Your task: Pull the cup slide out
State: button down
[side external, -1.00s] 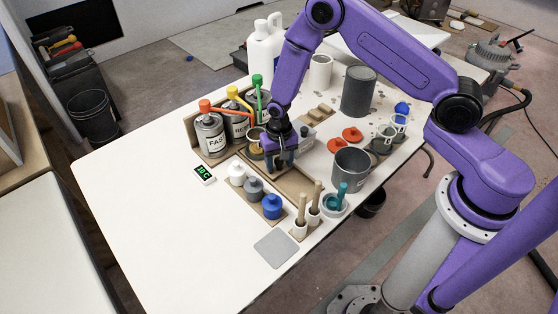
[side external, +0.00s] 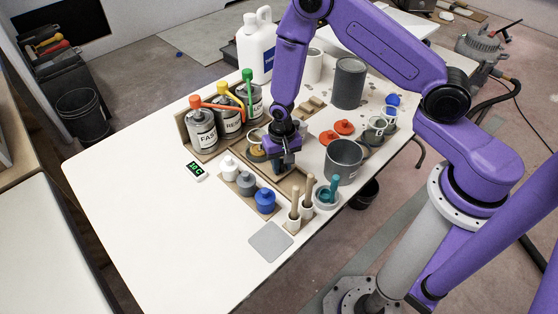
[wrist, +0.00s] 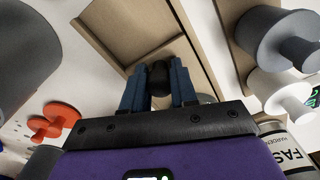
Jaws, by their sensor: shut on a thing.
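The wooden cup slide (side external: 292,187) lies in the middle of the table as a shallow tray. It also shows in the wrist view as a wooden frame with a raised edge (wrist: 130,38). My gripper (wrist: 158,82) is low over it, its blue fingers on both sides of a small black knob (wrist: 158,70). The fingers are shut on this knob. In the side view my gripper (side external: 286,167) hides the knob and part of the slide. I cannot tell how far out the slide is.
Labelled bottles with coloured pumps (side external: 202,132) stand behind left. White, grey and blue pots (side external: 246,183) stand in front, beside brushes (side external: 300,205). A grey can (side external: 343,162) is close on the right, near red lids (side external: 344,127). The table's left front is clear.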

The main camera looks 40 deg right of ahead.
jog(key=c, duration=0.9)
grip_release()
notch_tip(320, 180, up, 18)
jog(key=shift+f, duration=0.25)
